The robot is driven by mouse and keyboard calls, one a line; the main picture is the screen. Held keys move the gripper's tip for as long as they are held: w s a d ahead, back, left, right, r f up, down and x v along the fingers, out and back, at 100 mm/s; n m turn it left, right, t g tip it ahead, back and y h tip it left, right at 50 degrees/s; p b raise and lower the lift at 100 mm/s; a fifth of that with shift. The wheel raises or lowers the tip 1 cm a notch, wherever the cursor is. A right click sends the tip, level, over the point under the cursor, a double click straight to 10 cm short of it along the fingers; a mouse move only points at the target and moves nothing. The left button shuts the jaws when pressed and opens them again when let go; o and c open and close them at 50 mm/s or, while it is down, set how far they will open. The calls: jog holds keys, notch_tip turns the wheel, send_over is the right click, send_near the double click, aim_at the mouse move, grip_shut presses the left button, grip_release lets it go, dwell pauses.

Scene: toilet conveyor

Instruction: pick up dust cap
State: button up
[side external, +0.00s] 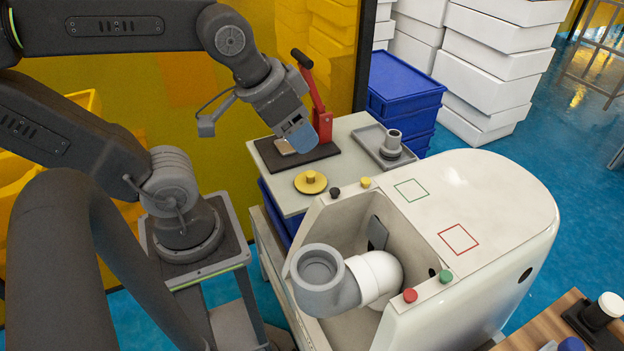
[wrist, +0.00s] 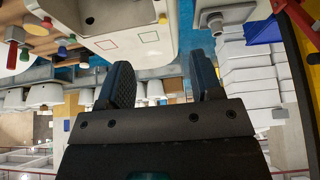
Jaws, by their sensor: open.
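A round yellow cap with a raised knob (side external: 311,181), which I take to be the dust cap, lies flat on the pale bench top in the side view. My gripper (side external: 299,136) hangs above the dark plate behind the cap, apart from the cap. In the wrist view its two blue-padded fingers (wrist: 163,82) stand wide apart with nothing between them. I cannot make out the yellow cap in the wrist view.
A red-handled clamp (side external: 318,100) stands right beside my gripper. A grey tray (side external: 371,146) holds a grey fitting (side external: 392,143). The white toilet body (side external: 480,190), with a pipe elbow (side external: 325,280) and coloured knobs, stands in front. Blue bins (side external: 402,85) are behind.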

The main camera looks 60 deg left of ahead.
jog(key=shift+a, duration=0.1)
jog(key=n+g, duration=0.6)
jog(key=n, duration=1.2)
send_over(311, 173)
jog(key=f, duration=2.2)
jog(key=shift+w+d+f, duration=0.1)
jog(key=shift+d+f, duration=0.05)
jog(key=shift+d, duration=0.15)
jog(key=shift+a+f, duration=0.15)
jog(key=shift+f, duration=1.35)
jog(key=shift+a+f, duration=0.15)
jog(key=shift+f, duration=1.35)
jog(key=c, duration=1)
jog(key=shift+r, duration=0.1)
